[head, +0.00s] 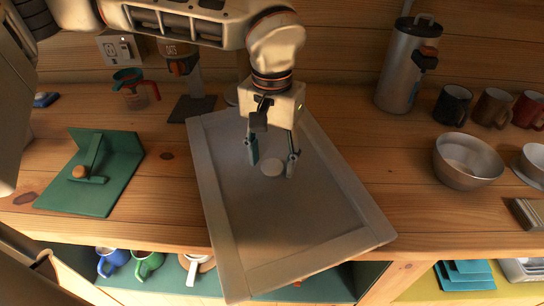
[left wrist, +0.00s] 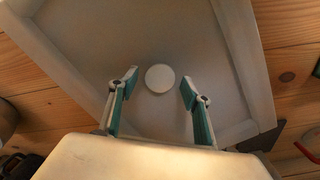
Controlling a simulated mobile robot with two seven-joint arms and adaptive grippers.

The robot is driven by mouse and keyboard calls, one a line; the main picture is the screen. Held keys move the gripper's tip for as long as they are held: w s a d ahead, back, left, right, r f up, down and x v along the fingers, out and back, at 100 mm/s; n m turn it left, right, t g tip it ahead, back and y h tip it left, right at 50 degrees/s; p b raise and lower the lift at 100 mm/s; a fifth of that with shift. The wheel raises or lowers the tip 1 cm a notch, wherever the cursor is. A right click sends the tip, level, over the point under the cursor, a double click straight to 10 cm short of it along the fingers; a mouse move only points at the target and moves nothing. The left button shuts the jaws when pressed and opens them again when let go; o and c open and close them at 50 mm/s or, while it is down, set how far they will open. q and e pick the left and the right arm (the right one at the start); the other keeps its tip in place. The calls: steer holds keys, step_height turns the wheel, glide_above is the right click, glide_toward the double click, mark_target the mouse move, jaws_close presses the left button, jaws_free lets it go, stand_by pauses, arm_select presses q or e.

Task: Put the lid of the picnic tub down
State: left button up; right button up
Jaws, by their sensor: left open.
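A large pale grey rectangular panel with a raised border, which looks like the tub's lid (head: 290,218), lies askew over the counter, its near end past the front edge. A round white knob (head: 272,169) sits near its middle. The lid also shows in the left wrist view (left wrist: 70,65), with the knob (left wrist: 160,78). No tub is clearly visible under it. My left gripper (head: 272,163) points down over the lid and is open. Its fingertips are on either side of the knob, with gaps on both sides in the left wrist view (left wrist: 160,80). My right gripper is not in view.
A green stand (head: 110,180) is left of the lid. A steel bowl (head: 468,162), several mugs (head: 453,105) and a tall metal canister (head: 400,70) stand to the right. Cups (head: 148,263) sit on a shelf below. Bare counter lies between lid and bowl.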

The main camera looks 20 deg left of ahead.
mark_target(272, 167)
arm_select(q)
step_height(272, 167, up, 12)
steer(key=p, duration=0.1)
steer(key=shift+r+p, duration=0.15)
steer(key=shift+p, duration=0.2)
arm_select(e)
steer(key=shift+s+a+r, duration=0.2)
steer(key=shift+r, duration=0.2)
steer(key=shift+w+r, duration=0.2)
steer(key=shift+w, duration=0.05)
